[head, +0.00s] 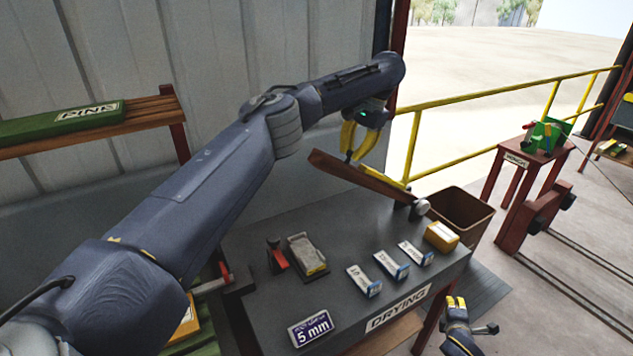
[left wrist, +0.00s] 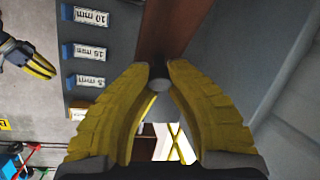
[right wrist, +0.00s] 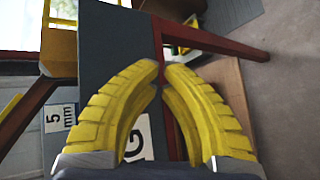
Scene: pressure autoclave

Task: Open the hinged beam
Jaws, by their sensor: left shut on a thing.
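The hinged beam (head: 352,178) is a long brown bar over the back of the grey table. Its left end is raised and it slopes down to a grey pivot (head: 420,206) at the right. My left gripper (head: 352,152) is at the beam. In the left wrist view its yellow fingertips (left wrist: 158,80) are shut on a small grey knob (left wrist: 158,84) at the end of the brown beam (left wrist: 170,30). My right gripper (head: 457,302) is beyond the table's front right edge, apart from the beam. In the right wrist view its fingertips (right wrist: 162,68) meet with nothing between them.
The table (head: 250,250) bears labelled blocks (head: 390,265), a yellow box (head: 441,236), a grey device (head: 306,255) and a "5 mm" sign (head: 311,328). A brown bin (head: 462,212) stands to the right. A yellow railing (head: 480,95) runs behind.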

